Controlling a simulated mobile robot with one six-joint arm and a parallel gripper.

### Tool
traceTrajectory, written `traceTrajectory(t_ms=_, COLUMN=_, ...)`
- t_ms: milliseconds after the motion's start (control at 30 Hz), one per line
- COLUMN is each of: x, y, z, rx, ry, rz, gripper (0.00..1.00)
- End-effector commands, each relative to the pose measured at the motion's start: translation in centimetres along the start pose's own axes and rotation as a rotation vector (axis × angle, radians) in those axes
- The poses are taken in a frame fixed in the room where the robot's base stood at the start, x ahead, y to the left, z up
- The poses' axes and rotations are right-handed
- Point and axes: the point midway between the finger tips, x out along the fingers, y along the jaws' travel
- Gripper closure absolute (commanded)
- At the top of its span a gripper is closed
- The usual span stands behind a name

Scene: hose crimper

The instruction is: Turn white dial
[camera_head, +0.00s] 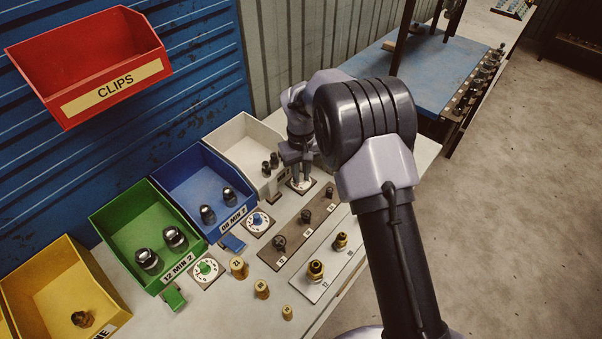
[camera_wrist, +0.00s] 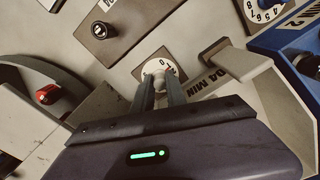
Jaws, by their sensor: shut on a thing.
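The white dial (camera_wrist: 158,68) sits on a small square plate with printed numbers, in front of the white bin. In the wrist view my gripper (camera_wrist: 160,80) has its two fingers down on either side of the dial's knob, shut on it. In the head view my gripper (camera_head: 296,172) points down at the white dial's plate (camera_head: 302,186), and the fingers hide most of the knob. Only part of the dial's numbering shows.
The white bin (camera_head: 231,136) holds dark fittings. The blue dial (camera_head: 257,219) and green dial (camera_head: 204,268) stand to the left before their bins. A brown strip (camera_head: 292,258) with fittings lies in front. A white lever (camera_wrist: 231,60) is close beside my fingers.

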Motion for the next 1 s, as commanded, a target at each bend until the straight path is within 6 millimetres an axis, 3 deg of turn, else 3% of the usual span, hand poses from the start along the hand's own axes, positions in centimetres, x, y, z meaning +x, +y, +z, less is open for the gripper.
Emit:
traceTrajectory(t_ms=500, x=-0.04, y=0.00, z=-0.02, rx=0.330, ry=0.001, rz=0.000, gripper=1.00)
traceTrajectory(t_ms=1000, x=-0.07, y=0.00, z=-0.04, rx=0.442, ry=0.001, rz=0.000, gripper=1.00)
